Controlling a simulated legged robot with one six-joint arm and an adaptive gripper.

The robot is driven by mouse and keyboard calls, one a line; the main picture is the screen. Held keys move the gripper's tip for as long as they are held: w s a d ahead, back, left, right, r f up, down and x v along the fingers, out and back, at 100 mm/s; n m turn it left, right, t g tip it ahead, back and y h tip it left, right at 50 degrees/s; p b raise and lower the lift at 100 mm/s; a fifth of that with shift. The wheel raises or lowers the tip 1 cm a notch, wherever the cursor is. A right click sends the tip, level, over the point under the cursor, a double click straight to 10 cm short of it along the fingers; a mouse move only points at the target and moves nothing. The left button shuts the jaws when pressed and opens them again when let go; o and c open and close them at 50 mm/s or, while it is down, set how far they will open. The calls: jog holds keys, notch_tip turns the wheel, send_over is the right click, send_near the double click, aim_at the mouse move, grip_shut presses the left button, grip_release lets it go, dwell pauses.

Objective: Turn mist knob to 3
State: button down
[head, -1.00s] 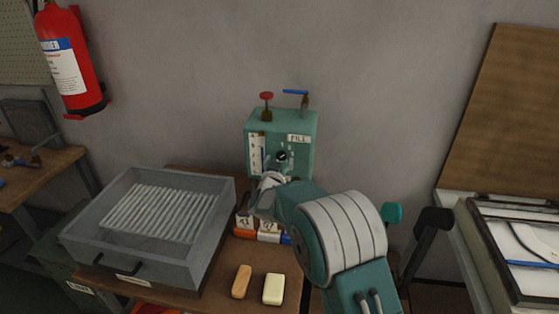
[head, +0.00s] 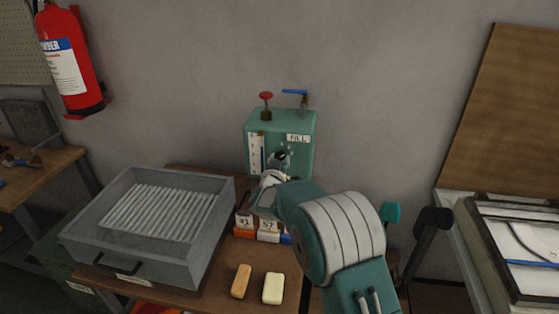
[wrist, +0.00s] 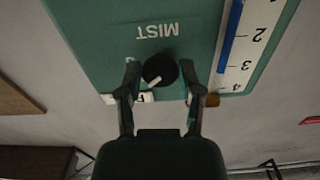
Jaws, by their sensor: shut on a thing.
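The mist knob (wrist: 160,69) is round and black with a white pointer mark. It sits under the upside-down word MIST on the green box (head: 301,155). In the wrist view the pointer aims down and to the left. My gripper (wrist: 160,76) is shut on the knob, one finger on each side. In the head view my gripper (head: 278,163) covers most of the knob. A small white number tag (wrist: 145,97) shows below the knob near the left finger; other dial numbers are hidden or too dark to read.
A white scale strip (wrist: 246,48) with a blue bar stands beside the knob. A red-topped valve (head: 266,105) and a blue lever (head: 295,92) top the box.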

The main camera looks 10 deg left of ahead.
jog(key=m, duration=0.4)
jog(key=shift+a+r, duration=0.1)
jog(key=shift+m, duration=2.1)
jog(key=shift+c, duration=1.4)
grip_release()
jog(key=shift+w, duration=0.1)
jog(key=s, duration=1.2)
jog(key=shift+d, duration=0.25)
